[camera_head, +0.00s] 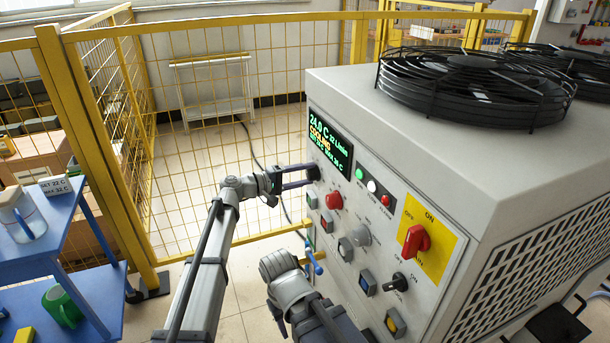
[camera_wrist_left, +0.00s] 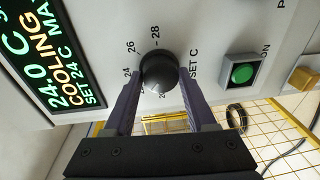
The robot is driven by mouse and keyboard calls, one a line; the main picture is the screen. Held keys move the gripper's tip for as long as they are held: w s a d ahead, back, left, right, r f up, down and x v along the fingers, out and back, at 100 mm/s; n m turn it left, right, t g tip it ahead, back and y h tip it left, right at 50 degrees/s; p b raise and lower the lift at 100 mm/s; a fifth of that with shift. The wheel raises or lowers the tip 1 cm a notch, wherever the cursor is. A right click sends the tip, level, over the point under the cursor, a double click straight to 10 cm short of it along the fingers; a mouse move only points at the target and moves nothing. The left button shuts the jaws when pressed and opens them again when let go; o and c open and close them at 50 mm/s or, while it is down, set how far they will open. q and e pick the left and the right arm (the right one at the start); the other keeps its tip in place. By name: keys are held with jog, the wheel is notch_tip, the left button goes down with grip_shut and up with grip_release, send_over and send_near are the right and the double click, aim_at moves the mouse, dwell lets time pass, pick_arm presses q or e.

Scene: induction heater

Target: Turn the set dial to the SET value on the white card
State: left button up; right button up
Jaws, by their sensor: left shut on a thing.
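The set dial is a round black knob (camera_wrist_left: 158,70) on the heater's front panel, with 24, 26 and 28 readable around it. My left gripper (camera_wrist_left: 159,82) is shut on it, one finger on each side; the fingers cover part of the scale. The dial's pointer is hard to read. In the head view my left gripper (camera_head: 303,178) reaches the panel below the display (camera_head: 330,145). The wrist view display (camera_wrist_left: 65,65) reads 24.0 C, COOLING, SET 24 C. My right gripper's fingers do not show.
A green button (camera_wrist_left: 242,74) sits beside the dial. My right arm is close below the left one. A blue cart (camera_head: 75,220) stands left, before a yellow fence.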

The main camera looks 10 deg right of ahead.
pick_arm(q)
jog(key=o, duration=1.4)
jog(key=shift+c, duration=0.2)
jog(key=shift+a, duration=0.1)
jog(key=v, duration=0.7)
jog(key=shift+a+p, duration=0.3)
jog(key=shift+a, duration=0.05)
jog(key=shift+s, duration=0.1)
